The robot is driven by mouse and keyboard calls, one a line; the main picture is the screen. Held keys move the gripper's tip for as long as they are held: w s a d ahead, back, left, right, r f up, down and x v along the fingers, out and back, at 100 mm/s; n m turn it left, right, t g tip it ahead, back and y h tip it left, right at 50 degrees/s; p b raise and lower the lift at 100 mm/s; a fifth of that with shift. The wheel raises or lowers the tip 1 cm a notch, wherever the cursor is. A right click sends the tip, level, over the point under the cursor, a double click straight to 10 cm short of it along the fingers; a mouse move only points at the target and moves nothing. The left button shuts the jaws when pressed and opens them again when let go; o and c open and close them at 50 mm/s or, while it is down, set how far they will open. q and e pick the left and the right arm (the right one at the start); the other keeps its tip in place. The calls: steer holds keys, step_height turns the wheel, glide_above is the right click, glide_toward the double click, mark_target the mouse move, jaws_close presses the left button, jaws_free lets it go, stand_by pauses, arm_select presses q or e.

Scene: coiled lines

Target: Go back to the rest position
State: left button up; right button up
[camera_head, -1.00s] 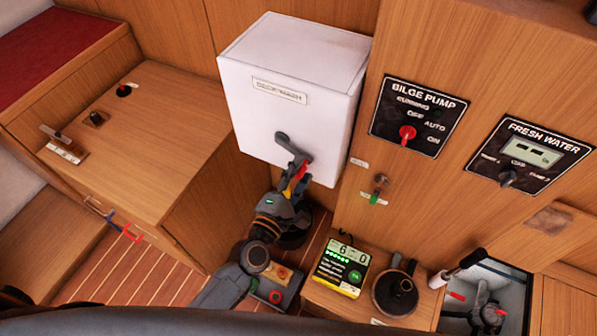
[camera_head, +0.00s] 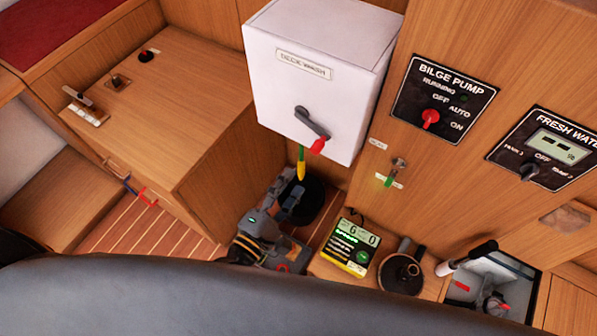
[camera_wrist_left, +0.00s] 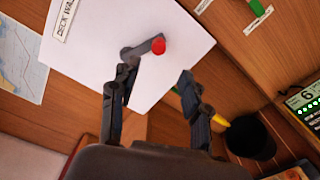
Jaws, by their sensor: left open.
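My left gripper (camera_head: 284,203) is below the white DECK WASH box (camera_head: 318,81) in the head view, apart from it. In the left wrist view its two fingers (camera_wrist_left: 150,98) are spread with nothing between them. The box's grey lever (camera_head: 309,122) with a red tip points down to the right. The lever also shows in the left wrist view (camera_wrist_left: 146,47), beyond the fingers. A green and yellow piece (camera_head: 301,165) hangs below the box, close to the gripper. My right gripper is in neither view.
The BILGE PUMP panel (camera_head: 443,100) and FRESH WATER panel (camera_head: 548,148) are on the wall at right. A green-lit display unit (camera_head: 349,247) and a dark round fitting (camera_head: 401,272) sit on a low ledge. A wooden cabinet (camera_head: 170,120) stands at left.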

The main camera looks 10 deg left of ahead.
arm_select(q)
steer(key=shift+s+a, duration=0.1)
steer(key=shift+s, duration=0.1)
stand_by(0.4)
steer(key=s+a+f+m+g+y, duration=0.1)
steer(key=s+a+f+m+g, duration=0.3)
steer(key=f, duration=0.8)
steer(key=s+a+f+m+g+y, duration=0.15)
steer(key=f+m, duration=0.35)
steer(key=f, duration=0.6)
steer(key=s+a+f+m+g+y, duration=0.1)
steer(key=s+a+f+m+g, duration=0.35)
steer(key=f, duration=0.75)
steer(key=s+a+f+m+g+y, duration=0.1)
steer(key=s+a+f+m+g, duration=0.1)
steer(key=s+f, duration=0.3)
steer(key=s+a+f+m+g+y, duration=0.1)
steer(key=s+f+m, duration=0.4)
steer(key=s, duration=0.9)
steer(key=a+f+g, duration=0.1)
steer(key=g, duration=0.1)
steer(key=shift+s+a+f+g, duration=0.15)
steer(key=shift+s+a+g, duration=0.1)
steer(key=shift+a+g, duration=0.15)
steer(key=shift+d+y, duration=0.1)
steer(key=shift+y, duration=0.15)
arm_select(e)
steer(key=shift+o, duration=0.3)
